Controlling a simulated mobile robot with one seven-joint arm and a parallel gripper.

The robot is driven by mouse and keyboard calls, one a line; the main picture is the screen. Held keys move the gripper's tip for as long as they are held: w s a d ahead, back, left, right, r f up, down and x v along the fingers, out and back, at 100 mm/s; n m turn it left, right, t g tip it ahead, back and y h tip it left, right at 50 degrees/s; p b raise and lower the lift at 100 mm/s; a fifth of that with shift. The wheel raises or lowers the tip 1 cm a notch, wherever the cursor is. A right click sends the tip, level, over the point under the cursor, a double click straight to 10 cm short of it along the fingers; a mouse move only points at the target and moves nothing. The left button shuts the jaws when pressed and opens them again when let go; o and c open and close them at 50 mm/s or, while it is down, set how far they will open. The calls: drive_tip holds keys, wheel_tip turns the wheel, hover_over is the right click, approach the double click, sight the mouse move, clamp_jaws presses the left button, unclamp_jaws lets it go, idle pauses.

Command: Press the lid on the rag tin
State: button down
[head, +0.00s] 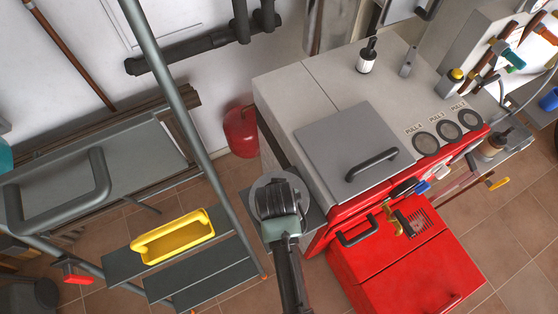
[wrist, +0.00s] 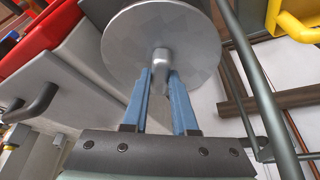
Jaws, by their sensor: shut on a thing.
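My gripper (head: 279,202) is near the middle of the head view, over a round grey metal lid (head: 262,183). In the wrist view the two blue fingers of my gripper (wrist: 161,76) are shut on the knob of the lid (wrist: 135,35), and the lid's disc spreads out beyond the fingertips. No rag tin shows clearly in either view. Whatever lies under the lid is hidden by the lid and my gripper, so I cannot tell whether the lid touches anything.
The boiler (head: 310,70) with its grey hatch (head: 345,135) stands right of my gripper. A red tool cabinet (head: 400,265) is at lower right. A stepladder (head: 190,285) with a yellow tray (head: 172,237) stands left. A rounded red vessel (head: 241,131) is by the wall.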

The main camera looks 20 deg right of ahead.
idle(0.9)
drive_tip(key=shift+c, duration=0.7)
unclamp_jaws()
drive_tip(key=shift+r+p, duration=0.1)
drive_tip(key=shift+p, duration=0.25)
drive_tip(key=shift+r+p, duration=3.45)
drive_tip(key=shift+p, duration=0.1)
clamp_jaws()
